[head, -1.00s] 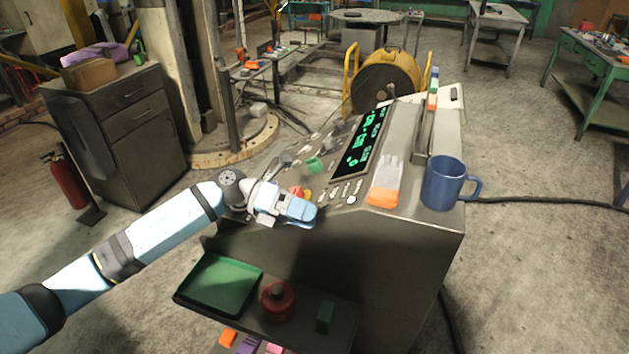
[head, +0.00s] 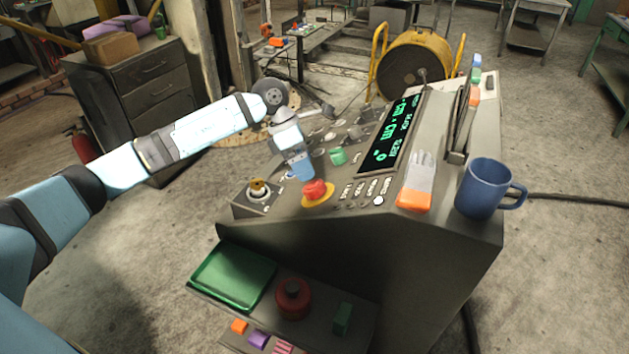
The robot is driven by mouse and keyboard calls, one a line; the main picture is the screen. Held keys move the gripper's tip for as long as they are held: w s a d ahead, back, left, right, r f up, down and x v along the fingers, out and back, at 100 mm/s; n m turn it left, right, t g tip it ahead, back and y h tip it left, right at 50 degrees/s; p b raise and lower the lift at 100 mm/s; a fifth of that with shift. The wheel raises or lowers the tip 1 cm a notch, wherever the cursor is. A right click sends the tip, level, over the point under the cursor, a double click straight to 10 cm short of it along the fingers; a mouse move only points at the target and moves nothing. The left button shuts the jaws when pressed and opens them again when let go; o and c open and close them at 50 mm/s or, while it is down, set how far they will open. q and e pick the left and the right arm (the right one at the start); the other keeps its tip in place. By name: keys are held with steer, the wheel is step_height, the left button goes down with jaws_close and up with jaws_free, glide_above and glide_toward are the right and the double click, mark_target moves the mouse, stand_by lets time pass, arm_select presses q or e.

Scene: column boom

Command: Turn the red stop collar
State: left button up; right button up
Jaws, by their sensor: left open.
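The red stop collar (head: 316,188) sits on a yellow ring on the sloping control panel of the grey console (head: 370,236), near its front left edge. It is in full view, and its turn angle is too small to read. My left gripper (head: 302,172) is open, pointing down over the panel just behind and a little left of the red collar. Its fingers look close to the collar in the picture but not around it. My right gripper is not in view.
A key switch (head: 258,190) is left of the collar and a green knob (head: 338,155) behind it. A lit display (head: 393,135), a glove (head: 417,182) and a blue mug (head: 487,188) are to the right. A green tray (head: 232,276) is on the shelf below.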

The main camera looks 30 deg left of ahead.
mark_target(313, 183)
arm_select(q)
steer(key=x, duration=0.4)
steer(key=shift+d+f+p, duration=0.15)
steer(key=shift+f+p, duration=0.05)
steer(key=shift+p, duration=0.15)
steer(key=shift+x, duration=0.8)
steer(key=shift+c, duration=0.5)
